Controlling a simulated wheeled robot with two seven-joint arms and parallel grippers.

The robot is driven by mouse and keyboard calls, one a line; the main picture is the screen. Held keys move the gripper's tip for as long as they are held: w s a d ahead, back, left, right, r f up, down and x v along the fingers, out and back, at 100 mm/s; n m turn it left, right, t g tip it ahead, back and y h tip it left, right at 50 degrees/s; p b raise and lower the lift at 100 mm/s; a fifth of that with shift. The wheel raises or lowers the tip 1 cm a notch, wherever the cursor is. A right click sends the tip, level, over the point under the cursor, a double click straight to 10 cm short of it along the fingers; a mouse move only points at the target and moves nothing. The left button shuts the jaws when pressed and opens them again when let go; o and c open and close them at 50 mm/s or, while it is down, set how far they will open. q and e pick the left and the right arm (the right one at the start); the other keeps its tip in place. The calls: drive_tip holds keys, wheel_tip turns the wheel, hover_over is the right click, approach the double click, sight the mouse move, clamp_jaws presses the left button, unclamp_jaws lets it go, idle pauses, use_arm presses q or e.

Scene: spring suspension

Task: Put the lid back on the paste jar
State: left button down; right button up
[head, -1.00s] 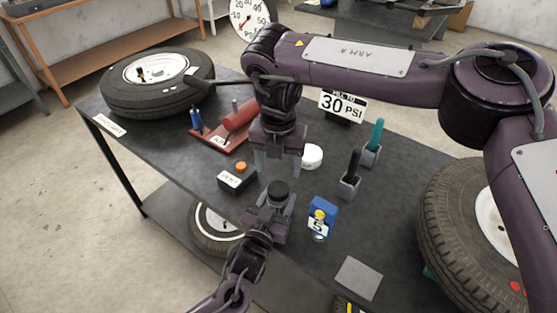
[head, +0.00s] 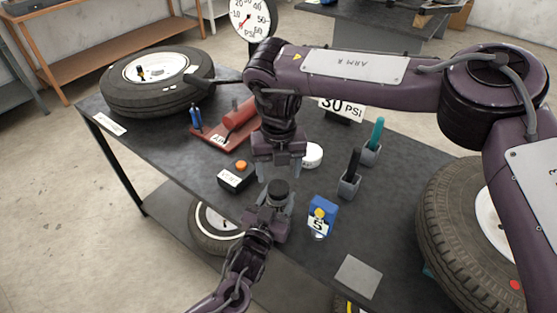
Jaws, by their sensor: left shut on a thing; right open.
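My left gripper (head: 277,205) is shut on a small dark round thing with a black top (head: 278,187), held upright above the near table edge. I cannot tell for sure whether this is the paste jar or its lid. My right gripper (head: 278,170) is open and points down, just above and behind the black top, with no thing seen between its fingers. A white round thing with dark marks on its side (head: 313,155) sits on the table just right of the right gripper, which partly hides it; it may be the jar or its lid.
A black box with an orange button (head: 236,177) stands left of the grippers. A blue dispenser marked 5 (head: 322,215) and two holders with a black (head: 350,180) and a teal handle (head: 374,138) stand right.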

sight(279, 187)
wheel_tip(279, 187, down, 5)
drive_tip(key=shift+r, duration=0.1)
idle(0.3)
drive_tip(key=c, duration=1)
drive_tip(key=o, duration=1.1)
drive_tip(key=shift+o, duration=0.2)
wheel_tip(279, 187, up, 12)
